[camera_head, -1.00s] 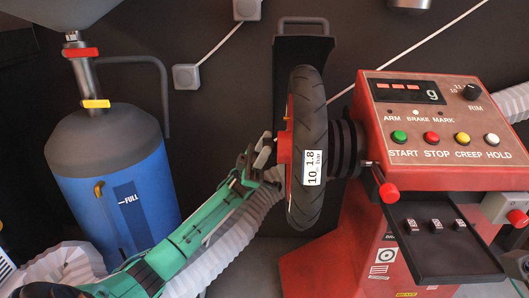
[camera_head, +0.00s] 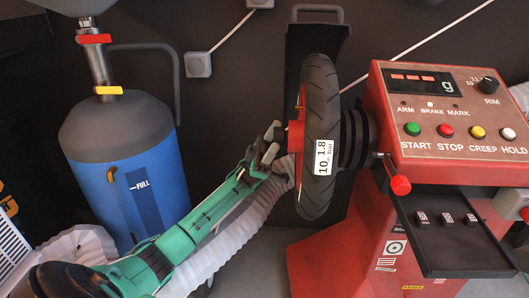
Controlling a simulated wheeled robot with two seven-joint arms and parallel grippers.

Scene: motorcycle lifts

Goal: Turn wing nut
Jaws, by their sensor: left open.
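A black tyre wheel (camera_head: 319,110) with a white "10 1.8 bar" label sits upright on the shaft of a red balancing machine. A red part (camera_head: 296,137) shows at the hub on the wheel's left side. The wing nut cannot be made out clearly there; the wheel is seen nearly edge-on and my gripper is close in front. My left gripper (camera_head: 270,146) is open at the end of my green arm, just left of the hub. I cannot tell whether its fingers touch anything. My right gripper is out of view.
The machine's control panel (camera_head: 450,130) has coloured buttons, with a black tray (camera_head: 455,240) below. A blue tank (camera_head: 120,190) stands left. A white corrugated hose (camera_head: 225,245) runs behind my arm. A dark upright guard (camera_head: 316,50) rises behind the wheel.

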